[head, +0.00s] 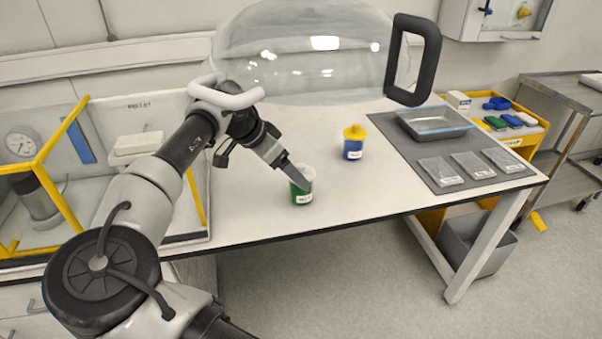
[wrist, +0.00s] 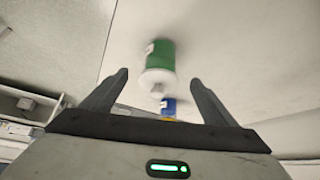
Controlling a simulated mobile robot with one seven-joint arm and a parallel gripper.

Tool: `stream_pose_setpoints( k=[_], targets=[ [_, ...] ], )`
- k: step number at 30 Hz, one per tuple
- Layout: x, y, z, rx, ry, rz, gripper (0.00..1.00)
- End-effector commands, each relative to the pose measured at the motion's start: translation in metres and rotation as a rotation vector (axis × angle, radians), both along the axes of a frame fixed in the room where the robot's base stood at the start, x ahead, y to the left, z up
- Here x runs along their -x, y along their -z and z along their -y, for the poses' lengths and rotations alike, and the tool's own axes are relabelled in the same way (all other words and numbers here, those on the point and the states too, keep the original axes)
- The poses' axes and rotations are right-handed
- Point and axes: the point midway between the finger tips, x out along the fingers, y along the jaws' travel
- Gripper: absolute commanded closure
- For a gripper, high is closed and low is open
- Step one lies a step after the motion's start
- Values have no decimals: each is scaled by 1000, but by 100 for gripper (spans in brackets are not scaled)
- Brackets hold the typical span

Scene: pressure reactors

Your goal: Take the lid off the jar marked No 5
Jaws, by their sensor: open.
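A green jar (head: 301,192) with a pale lid (head: 308,172) stands upright on the white bench near its front edge. Its white label is too small to read surely. In the wrist view the green jar (wrist: 160,53) and its white knobbed lid (wrist: 157,78) appear between the fingers, beyond the tips. My gripper (head: 291,178) is open and empty, angled down at the lid, and hides part of it. A gap to the lid is hard to judge. A blue jar (head: 353,150) with a yellow lid (head: 355,132) stands further back to the right, its label unreadable.
A clear dome with a black handle (head: 413,60) rises behind the jars. A grey mat (head: 400,143) with a tray (head: 432,123) and several flat plates lies to the right. A yellow-framed clear enclosure (head: 72,125) stands at left. The bench between the jars is clear.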

Motion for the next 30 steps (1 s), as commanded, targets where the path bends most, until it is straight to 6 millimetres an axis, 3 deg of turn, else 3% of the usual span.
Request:
stream_pose_setpoints(
  k=[5, 15, 17, 23, 30],
  targets=[
    [-18, 0, 23, 1, 2, 1, 20],
    [-21, 10, 27, 0, 0, 0, 20],
    [-21, 10, 27, 0, 0, 0, 26],
    [-21, 10, 27, 0, 0, 0, 60],
    [-21, 10, 27, 1, 0, 1, 63]
  ],
)
